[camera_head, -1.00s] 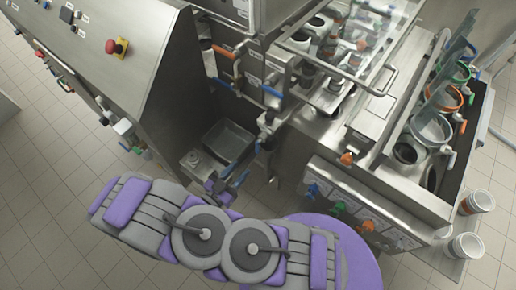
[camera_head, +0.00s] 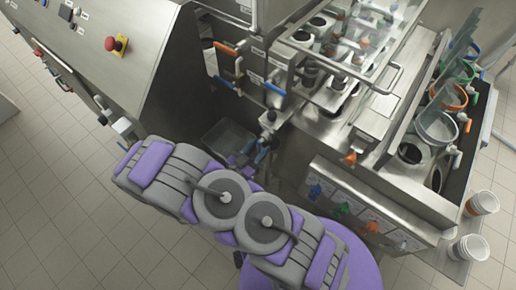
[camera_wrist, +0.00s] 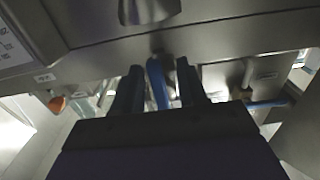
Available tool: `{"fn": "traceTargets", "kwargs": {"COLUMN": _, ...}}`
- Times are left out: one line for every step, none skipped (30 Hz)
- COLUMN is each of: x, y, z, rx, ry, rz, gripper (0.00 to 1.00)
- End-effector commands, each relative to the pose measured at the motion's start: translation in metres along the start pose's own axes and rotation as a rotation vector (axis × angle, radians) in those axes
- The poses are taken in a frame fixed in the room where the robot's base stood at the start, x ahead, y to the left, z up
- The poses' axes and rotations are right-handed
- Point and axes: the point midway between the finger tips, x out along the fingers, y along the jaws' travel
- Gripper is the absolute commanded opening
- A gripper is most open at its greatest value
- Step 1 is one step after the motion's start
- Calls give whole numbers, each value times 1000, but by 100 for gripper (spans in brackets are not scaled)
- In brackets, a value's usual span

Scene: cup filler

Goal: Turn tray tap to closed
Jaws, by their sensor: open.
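My gripper (camera_wrist: 160,88) is open in the wrist view, with one dark finger on each side of an upright blue tap handle (camera_wrist: 157,84). I cannot tell whether either finger touches it. The handle hangs under a steel surface, and its lower end is hidden behind the gripper body. I take it for the tray tap, but no label on it is readable. In the head view, my gripper (camera_head: 262,152) is beside the steel tray (camera_head: 226,134) and below the filler's front. My arm hides part of the tray.
Another blue handle (camera_wrist: 265,104) lies sideways to the right in the wrist view, and an orange knob (camera_wrist: 57,104) is at left. In the head view, a steel cabinet with a red emergency button (camera_head: 117,44) stands left. Colored taps (camera_head: 343,208) line the right unit's front.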

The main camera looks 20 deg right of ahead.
Motion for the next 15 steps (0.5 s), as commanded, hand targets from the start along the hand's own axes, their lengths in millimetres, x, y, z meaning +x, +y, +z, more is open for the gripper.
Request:
{"fn": "traceTargets", "kwargs": {"x": 1, "y": 0, "z": 0, "rx": 0, "ry": 0, "rz": 0, "gripper": 42}}
{"fn": "traceTargets", "kwargs": {"x": 2, "y": 0, "z": 0, "rx": 0, "ry": 0, "rz": 0, "gripper": 42}}
{"fn": "traceTargets", "kwargs": {"x": 2, "y": 0, "z": 0, "rx": 0, "ry": -1, "rz": 0, "gripper": 42}}
{"fn": "traceTargets", "kwargs": {"x": 2, "y": 0, "z": 0, "rx": 1, "ry": -1, "rz": -1, "gripper": 42}}
{"fn": "traceTargets", "kwargs": {"x": 3, "y": 1, "z": 0, "rx": 1, "ry": -1, "rz": -1, "gripper": 42}}
{"fn": "traceTargets", "kwargs": {"x": 3, "y": 1, "z": 0, "rx": 1, "ry": -1, "rz": -1, "gripper": 42}}
{"fn": "traceTargets", "kwargs": {"x": 3, "y": 1, "z": 0, "rx": 1, "ry": -1, "rz": -1, "gripper": 42}}
{"fn": "traceTargets", "kwargs": {"x": 3, "y": 1, "z": 0, "rx": 1, "ry": -1, "rz": -1, "gripper": 42}}
{"fn": "traceTargets", "kwargs": {"x": 3, "y": 1, "z": 0, "rx": 1, "ry": -1, "rz": -1, "gripper": 42}}
{"fn": "traceTargets", "kwargs": {"x": 3, "y": 1, "z": 0, "rx": 1, "ry": -1, "rz": -1, "gripper": 39}}
{"fn": "traceTargets", "kwargs": {"x": 3, "y": 1, "z": 0, "rx": 1, "ry": -1, "rz": -1, "gripper": 36}}
{"fn": "traceTargets", "kwargs": {"x": 3, "y": 1, "z": 0, "rx": 1, "ry": -1, "rz": -1, "gripper": 32}}
{"fn": "traceTargets", "kwargs": {"x": 3, "y": 1, "z": 0, "rx": 1, "ry": -1, "rz": -1, "gripper": 29}}
{"fn": "traceTargets", "kwargs": {"x": 3, "y": 1, "z": 0, "rx": 1, "ry": -1, "rz": -1, "gripper": 26}}
{"fn": "traceTargets", "kwargs": {"x": 2, "y": 1, "z": 0, "rx": 0, "ry": 0, "rz": -1, "gripper": 22}}
